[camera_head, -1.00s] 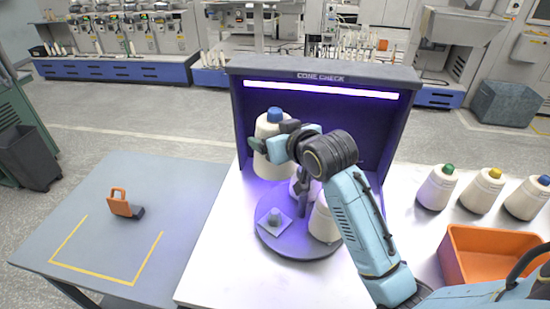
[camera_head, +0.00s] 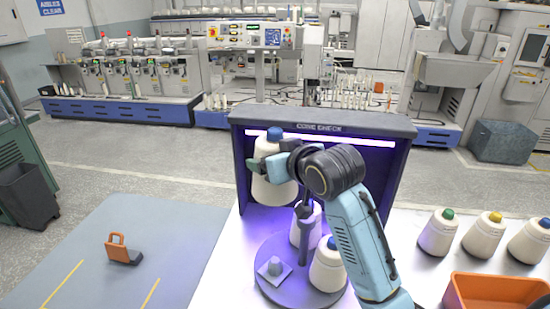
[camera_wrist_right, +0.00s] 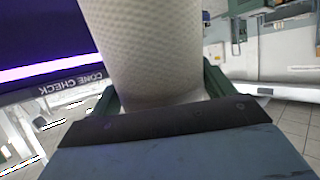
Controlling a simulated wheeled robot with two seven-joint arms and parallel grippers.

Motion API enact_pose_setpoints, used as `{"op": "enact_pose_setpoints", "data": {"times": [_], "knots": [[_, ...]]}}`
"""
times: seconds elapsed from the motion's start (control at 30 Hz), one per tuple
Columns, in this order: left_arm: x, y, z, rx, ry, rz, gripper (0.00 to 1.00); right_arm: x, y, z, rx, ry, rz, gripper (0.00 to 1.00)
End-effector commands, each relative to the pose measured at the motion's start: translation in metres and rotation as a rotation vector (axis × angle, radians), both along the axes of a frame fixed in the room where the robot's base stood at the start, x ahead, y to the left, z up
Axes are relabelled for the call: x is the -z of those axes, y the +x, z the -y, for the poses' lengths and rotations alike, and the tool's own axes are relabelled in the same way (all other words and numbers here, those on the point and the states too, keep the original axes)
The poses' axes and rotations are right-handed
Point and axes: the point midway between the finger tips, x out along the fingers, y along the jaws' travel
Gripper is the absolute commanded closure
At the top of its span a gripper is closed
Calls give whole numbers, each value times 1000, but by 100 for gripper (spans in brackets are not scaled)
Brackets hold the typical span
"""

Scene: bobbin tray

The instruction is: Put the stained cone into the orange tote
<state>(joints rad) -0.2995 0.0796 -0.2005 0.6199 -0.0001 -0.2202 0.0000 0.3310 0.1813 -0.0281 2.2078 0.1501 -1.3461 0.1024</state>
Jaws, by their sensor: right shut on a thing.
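My right gripper (camera_head: 268,165) is shut on a white yarn cone with a blue tip (camera_head: 272,188). The cone hangs upright above the turntable, in front of the purple-lit booth. In the right wrist view the cone (camera_wrist_right: 148,50) fills the space between the green fingers; no stain shows on the part I see. The orange tote (camera_head: 497,292) stands at the lower right of the head view, partly cut off by the frame edge. My left gripper is not in view.
The round turntable (camera_head: 268,250) holds two more cones (camera_head: 327,270) and an empty peg plate. The booth (camera_head: 395,165) stands behind. Cones with green (camera_head: 437,235), yellow and blue tips stand right.

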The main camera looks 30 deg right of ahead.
Motion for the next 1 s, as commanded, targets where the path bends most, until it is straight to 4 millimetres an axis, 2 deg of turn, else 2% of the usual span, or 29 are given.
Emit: {"op": "enact_pose_setpoints", "data": {"times": [0.03,0.43,0.53,1.0], "knots": [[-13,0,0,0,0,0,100,-14,0,0,0,-1,4,52],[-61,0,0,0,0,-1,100,-55,0,0,1,-1,3,52],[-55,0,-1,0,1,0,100,-63,1,0,1,-1,8,52],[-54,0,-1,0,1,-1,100,-119,1,0,0,0,8,52]]}}
